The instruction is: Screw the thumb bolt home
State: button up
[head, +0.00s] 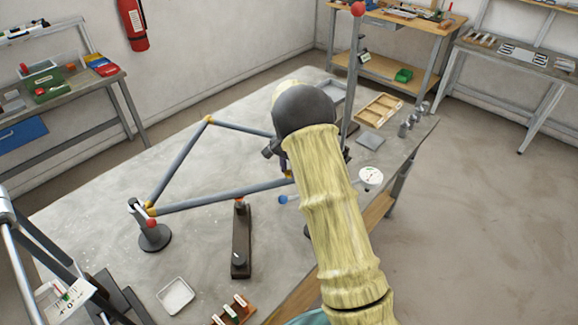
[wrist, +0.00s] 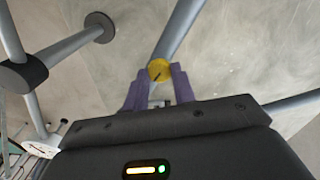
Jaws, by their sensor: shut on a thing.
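In the wrist view, the two purple fingers of my gripper (wrist: 158,84) are closed in on a round yellow piece with a dark mark, which I take to be the thumb bolt (wrist: 159,70). It sits at the end of a grey frame tube (wrist: 181,33). In the head view, the grey tube frame (head: 222,194) with yellow corner joints stands over the table. My gripper is mostly hidden there behind my arm, by the frame's right corner (head: 289,175). How deep the bolt sits cannot be seen.
A round-based stand (head: 154,237) holds the frame's left corner. A wooden tray (head: 380,109) lies at the back right. The table inside the frame is clear.

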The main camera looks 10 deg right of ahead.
jog(key=m+p, duration=0.1)
jog(key=m, duration=0.3)
jog(key=shift+a+m, duration=0.1)
jog(key=shift+m, duration=0.3)
jog(key=shift+r, duration=0.1)
jog(key=o, duration=1)
jog(key=shift+a, duration=0.1)
jog(key=shift+d, duration=0.2)
jog(key=shift+r, duration=0.25)
notch_tip(320, 180, up, 17)
jog(key=b, duration=0.2)
jog(key=shift+a+b, duration=0.25)
jog(key=shift+b, duration=0.1)
